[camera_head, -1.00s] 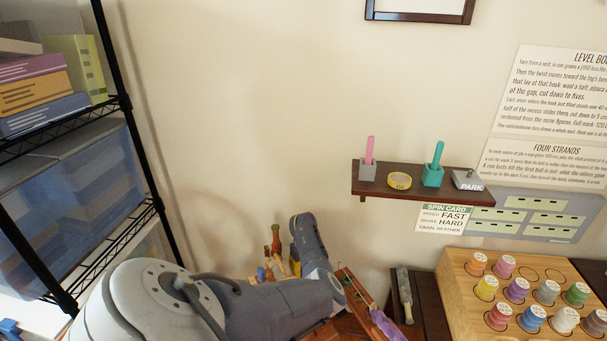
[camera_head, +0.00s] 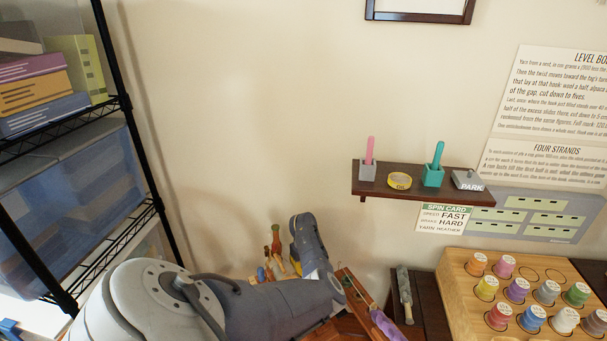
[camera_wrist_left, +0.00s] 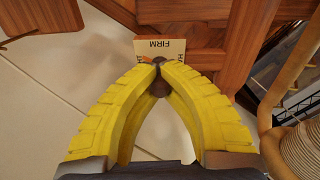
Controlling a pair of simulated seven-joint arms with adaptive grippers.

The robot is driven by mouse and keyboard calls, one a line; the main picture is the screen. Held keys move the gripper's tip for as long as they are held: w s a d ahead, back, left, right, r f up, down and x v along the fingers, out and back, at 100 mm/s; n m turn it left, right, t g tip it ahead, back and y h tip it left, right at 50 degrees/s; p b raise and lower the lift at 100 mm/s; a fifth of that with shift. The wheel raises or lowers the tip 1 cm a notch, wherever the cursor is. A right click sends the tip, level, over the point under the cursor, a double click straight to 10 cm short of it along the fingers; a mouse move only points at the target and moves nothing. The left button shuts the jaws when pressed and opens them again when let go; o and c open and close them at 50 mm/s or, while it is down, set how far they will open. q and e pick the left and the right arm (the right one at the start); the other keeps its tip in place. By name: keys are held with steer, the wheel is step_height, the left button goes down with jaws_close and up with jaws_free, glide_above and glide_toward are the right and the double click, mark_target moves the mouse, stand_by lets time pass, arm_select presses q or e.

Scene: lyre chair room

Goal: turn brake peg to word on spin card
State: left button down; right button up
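The spin card (camera_head: 444,218) hangs under the wall shelf and reads speed FAST, brake HARD, yarn HEATHER. In the left wrist view, the yellow fingers of my left gripper (camera_wrist_left: 159,66) come together at the dark round brake peg (camera_wrist_left: 159,90), their tips closed in around it. Behind the tips is a pale brake label plate (camera_wrist_left: 178,46) on reddish wood. Its word FIRM appears upside down; lettering at its sides is partly hidden and too small to read surely. My right gripper is not seen.
The dark shelf (camera_head: 420,184) holds a pink peg, a yellow tin, a teal peg and a grey PARK block. A wooden rack (camera_head: 452,277) of yarn spools stands at right. A wire shelf unit (camera_head: 118,104) stands at left. Reddish wooden parts surround the gripper.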

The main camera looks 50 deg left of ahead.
arm_select(q)
steer(key=shift+m, duration=0.3)
steer(key=m, duration=0.4)
steer(key=shift+d+m, duration=0.1)
steer(key=shift+m, duration=0.3)
steer(key=m, duration=0.6)
steer(key=shift+f, duration=0.1)
steer(key=c, duration=1.3)
jaws_free()
steer(key=shift+c, duration=0.2)
